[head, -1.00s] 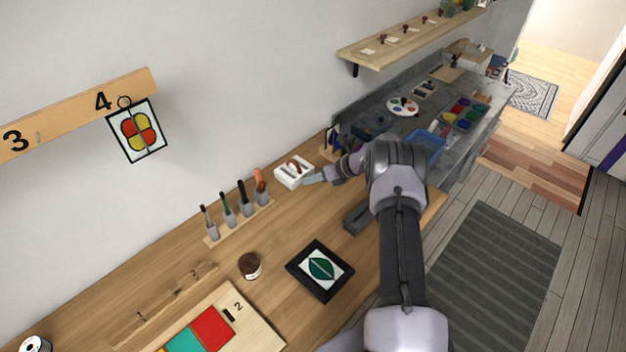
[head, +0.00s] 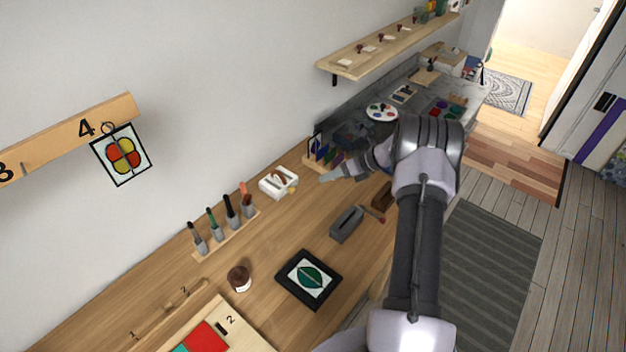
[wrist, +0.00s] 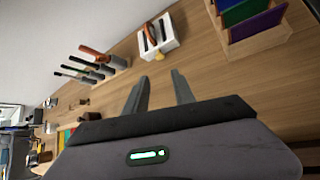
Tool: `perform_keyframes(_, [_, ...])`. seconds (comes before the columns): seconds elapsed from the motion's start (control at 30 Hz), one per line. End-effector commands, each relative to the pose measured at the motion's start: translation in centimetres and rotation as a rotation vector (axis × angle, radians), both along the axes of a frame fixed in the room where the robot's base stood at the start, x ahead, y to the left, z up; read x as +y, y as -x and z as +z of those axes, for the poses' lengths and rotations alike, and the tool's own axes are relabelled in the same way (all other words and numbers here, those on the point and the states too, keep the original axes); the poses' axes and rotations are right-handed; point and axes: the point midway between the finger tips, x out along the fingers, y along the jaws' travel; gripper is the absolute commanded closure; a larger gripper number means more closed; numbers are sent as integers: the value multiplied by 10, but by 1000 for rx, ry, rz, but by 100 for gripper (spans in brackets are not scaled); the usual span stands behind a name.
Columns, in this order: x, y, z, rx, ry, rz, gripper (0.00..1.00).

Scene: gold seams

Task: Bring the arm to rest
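My arm reaches over the right part of the wooden workbench (head: 250,325). My gripper (head: 326,178) is above the bench, right of a white tray (head: 273,187) with small tools in it. In the wrist view the two fingers of my gripper (wrist: 158,90) stand apart with nothing between them. The white tray (wrist: 168,42) lies beyond the fingertips there, clear of them. In the head view my wrist hides part of the bench behind it.
A rack of several handled tools (head: 225,235), a brown jar (head: 239,279), a black-framed leaf picture (head: 309,279) and a grey block (head: 346,224) stand on the bench. A holder with coloured panels (head: 322,158) is close behind my gripper. A shelf (head: 350,65) juts from the wall.

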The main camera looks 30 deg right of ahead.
Motion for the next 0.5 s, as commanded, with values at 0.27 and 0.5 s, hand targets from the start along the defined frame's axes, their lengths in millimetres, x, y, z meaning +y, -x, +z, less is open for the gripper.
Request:
perform_keyframes(0.27, [-12,14,16,0,-1,1,69])
perform_keyframes(0.5, [-12,14,15,1,0,1,69])
